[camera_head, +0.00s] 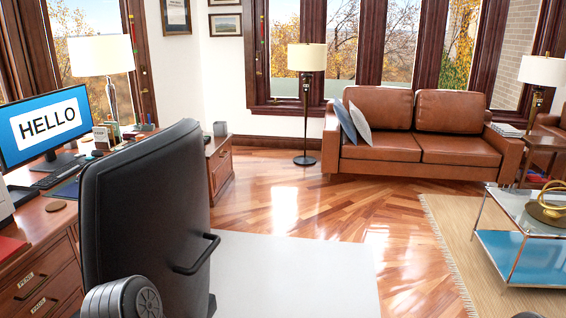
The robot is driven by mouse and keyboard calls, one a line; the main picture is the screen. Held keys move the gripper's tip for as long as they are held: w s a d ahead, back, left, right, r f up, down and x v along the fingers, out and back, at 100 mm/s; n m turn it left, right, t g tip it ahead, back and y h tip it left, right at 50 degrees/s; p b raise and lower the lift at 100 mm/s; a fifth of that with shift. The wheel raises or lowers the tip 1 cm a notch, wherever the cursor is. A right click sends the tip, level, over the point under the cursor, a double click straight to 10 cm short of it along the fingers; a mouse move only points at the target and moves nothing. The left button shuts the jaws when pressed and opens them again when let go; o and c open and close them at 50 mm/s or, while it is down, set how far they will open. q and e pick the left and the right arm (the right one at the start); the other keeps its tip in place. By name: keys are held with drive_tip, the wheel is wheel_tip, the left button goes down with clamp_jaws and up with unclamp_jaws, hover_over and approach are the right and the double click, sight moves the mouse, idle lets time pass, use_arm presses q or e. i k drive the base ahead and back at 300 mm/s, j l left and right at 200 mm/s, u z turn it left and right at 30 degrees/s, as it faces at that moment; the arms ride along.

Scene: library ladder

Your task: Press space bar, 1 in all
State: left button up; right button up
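A dark keyboard (58,176) lies on the wooden desk (35,222) at the left, in front of a monitor (42,127) that reads "HELLO". The keyboard is small and seen at a low angle, so I cannot make out its space bar. Neither of my grippers is in view. A grey rounded part of my own body shows at the bottom left, in front of the chair.
A black office chair (145,215) stands at the desk and hides part of it. A pale mat (295,275) and open wood floor lie to its right. A brown sofa (420,130), a floor lamp (306,60) and a glass table (530,225) stand further right.

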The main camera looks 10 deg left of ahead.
sight(62, 175)
drive_tip(key=i+l+z, duration=0.25)
drive_tip(key=i, duration=0.3)
drive_tip(key=i+l+z, duration=0.15)
drive_tip(key=i+z, duration=0.15)
drive_tip(key=i, duration=0.3)
drive_tip(key=i+j+u, duration=0.1)
drive_tip(key=i+u, duration=0.15)
drive_tip(key=i, duration=0.35)
drive_tip(key=i+u, duration=0.3)
drive_tip(key=i, duration=0.35)
drive_tip(key=i+l+u, duration=0.25)
drive_tip(key=i, duration=0.35)
drive_tip(key=i+j+u, duration=0.2)
drive_tip(key=i+u, duration=0.65)
drive_tip(key=i+l+u, duration=0.1)
drive_tip(key=i+u, duration=0.35)
drive_tip(key=i+l+u, duration=0.3)
drive_tip(key=u, duration=0.15)
drive_tip(key=i+j+u, duration=0.2)
drive_tip(key=i+u, duration=0.75)
drive_tip(key=i, duration=0.15)
drive_tip(key=i+j, duration=0.1)
drive_tip(key=i, duration=0.15)
